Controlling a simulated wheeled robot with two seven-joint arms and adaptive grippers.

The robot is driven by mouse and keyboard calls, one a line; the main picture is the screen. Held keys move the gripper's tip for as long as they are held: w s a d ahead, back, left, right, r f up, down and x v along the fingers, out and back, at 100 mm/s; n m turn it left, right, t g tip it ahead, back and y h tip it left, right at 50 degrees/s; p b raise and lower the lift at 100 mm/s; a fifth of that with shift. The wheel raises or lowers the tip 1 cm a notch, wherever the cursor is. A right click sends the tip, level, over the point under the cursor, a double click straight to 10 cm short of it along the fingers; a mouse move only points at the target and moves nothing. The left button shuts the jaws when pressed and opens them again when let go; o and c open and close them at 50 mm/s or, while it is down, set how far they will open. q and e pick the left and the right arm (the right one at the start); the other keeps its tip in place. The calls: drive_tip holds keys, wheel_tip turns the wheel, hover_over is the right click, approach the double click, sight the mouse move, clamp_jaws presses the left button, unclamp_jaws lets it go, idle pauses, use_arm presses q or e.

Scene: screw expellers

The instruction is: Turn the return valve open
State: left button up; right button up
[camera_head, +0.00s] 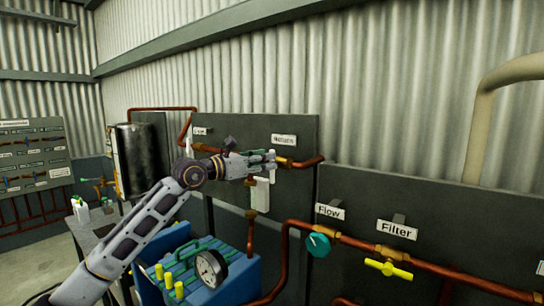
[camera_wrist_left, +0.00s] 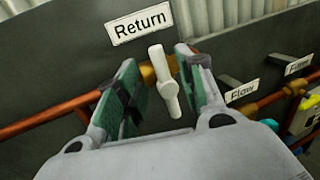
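The return valve has a white lever handle (camera_wrist_left: 164,85) on a brass body, below the "Return" label (camera_wrist_left: 140,24). In the left wrist view the handle is tilted, running roughly crosswise to the copper pipe. My left gripper (camera_wrist_left: 157,58) is open, with its green-padded fingers on either side of the handle and visible gaps between. In the head view my left gripper (camera_head: 272,160) is at the dark panel, just below the "Return" label (camera_head: 284,139). There the arm and fingers hide most of the valve. My right gripper is not in view.
To the right are the teal flow knob (camera_head: 318,245) and the yellow filter handle (camera_head: 388,269) on a copper pipe. A blue unit with a gauge (camera_head: 211,268) stands below my left arm. A black cylinder (camera_head: 142,160) stands behind it.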

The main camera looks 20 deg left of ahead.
use_arm(q)
drive_tip(key=shift+p+x, duration=0.5)
drive_tip(key=shift+x, duration=1.3)
drive_tip(key=shift+c, duration=0.5)
clamp_jaws()
